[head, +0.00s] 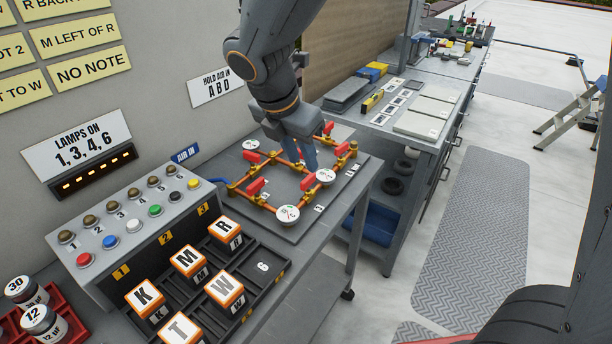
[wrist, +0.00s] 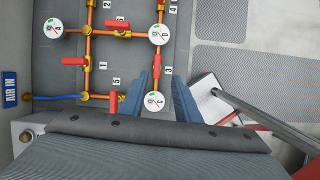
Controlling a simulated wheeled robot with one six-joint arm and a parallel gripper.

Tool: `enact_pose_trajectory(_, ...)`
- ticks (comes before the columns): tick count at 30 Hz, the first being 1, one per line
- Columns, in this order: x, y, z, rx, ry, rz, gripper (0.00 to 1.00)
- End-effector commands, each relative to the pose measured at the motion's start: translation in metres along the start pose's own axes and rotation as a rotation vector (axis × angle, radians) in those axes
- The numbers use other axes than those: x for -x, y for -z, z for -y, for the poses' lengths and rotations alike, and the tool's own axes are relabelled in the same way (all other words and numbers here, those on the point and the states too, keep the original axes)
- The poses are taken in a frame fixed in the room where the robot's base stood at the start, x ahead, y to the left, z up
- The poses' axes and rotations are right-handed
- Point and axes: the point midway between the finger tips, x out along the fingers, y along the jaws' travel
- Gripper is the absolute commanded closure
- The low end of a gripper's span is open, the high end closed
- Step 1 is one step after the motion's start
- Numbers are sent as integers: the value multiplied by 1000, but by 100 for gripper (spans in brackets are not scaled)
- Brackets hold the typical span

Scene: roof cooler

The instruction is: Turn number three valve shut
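The pipe board (head: 345,190) on the bench carries copper pipes, round white gauges and several red valve handles. The number three valve (wrist: 156,65) is the red handle in line with the pipe between two gauges on the right side in the wrist view. A tag that seems to read 3 (wrist: 169,70) lies beside it. In the head view this handle (head: 307,184) shows below the gripper fingers. My gripper (wrist: 160,80) is open, its blue fingers apart with nothing held. In the wrist view the fingers flank the pipe line. Whether they touch the handle cannot be told.
Gauge C (wrist: 154,102) lies between the fingers in the wrist view, and another gauge (wrist: 159,33) stands beyond the handle. The valve five handle (wrist: 113,102) is close to the left finger. In the head view, a button box (head: 130,215) and lettered cubes (head: 188,260) stand nearer.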

Motion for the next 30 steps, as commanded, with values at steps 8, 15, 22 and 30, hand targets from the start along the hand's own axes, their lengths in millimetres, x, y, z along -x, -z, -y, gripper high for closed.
enact_pose_trajectory(8,-20,1,-6,72,0,13,70)
enact_pose_trajectory(15,-56,1,-6,68,-2,12,70)
enact_pose_trajectory(22,-74,0,-6,67,-4,12,70)
enact_pose_trajectory(30,-75,0,-6,66,-4,12,70)
